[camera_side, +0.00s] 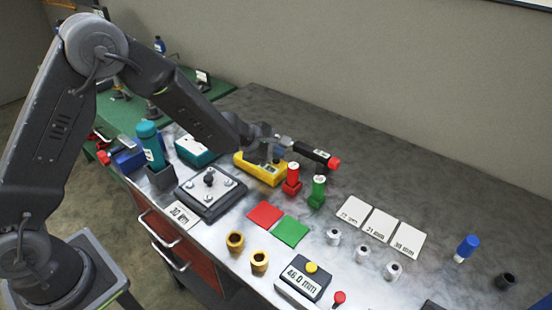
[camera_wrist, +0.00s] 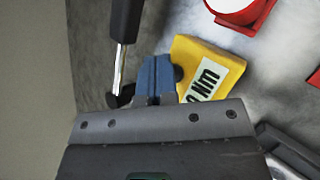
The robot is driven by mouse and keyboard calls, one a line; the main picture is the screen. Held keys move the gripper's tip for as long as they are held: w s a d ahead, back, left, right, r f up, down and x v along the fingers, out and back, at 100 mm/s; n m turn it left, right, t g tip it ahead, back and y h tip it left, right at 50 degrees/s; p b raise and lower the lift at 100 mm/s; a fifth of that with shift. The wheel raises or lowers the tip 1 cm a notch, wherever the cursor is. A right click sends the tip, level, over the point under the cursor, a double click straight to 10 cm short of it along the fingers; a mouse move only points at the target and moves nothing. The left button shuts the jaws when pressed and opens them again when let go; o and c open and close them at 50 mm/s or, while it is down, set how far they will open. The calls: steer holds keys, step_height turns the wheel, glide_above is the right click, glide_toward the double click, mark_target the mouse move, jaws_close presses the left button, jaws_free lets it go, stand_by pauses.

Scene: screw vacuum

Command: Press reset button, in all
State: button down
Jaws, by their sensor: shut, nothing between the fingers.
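A yellow device (camera_side: 262,168) with a white label lies near the middle of the bench; in the wrist view the label on the yellow device (camera_wrist: 205,65) ends in "Nm". A small dark round part (camera_wrist: 179,73), possibly a button, shows at its edge beside my fingers; I cannot tell whether they touch it. My gripper (camera_wrist: 155,75) has its blue fingers shut and empty, overlapping the near edge of the yellow device in this view. In the side view my gripper (camera_side: 273,152) is over or against that device, its tips partly hidden. No button is readable as "reset".
A black-handled tool with a red end (camera_side: 315,154) is close right of my gripper. Red (camera_side: 292,180) and green (camera_side: 317,192) stands are nearby. A display box reading 46.0 mm (camera_side: 303,280) has a yellow button; a red knob (camera_side: 339,297) is beside it.

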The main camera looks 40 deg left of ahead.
mark_target(276, 161)
stand_by(0.3)
steer(key=shift+r, duration=0.8)
steer(key=shift+r, duration=0.1)
steer(key=shift+r, duration=2.4)
steer(key=shift+r, duration=0.1)
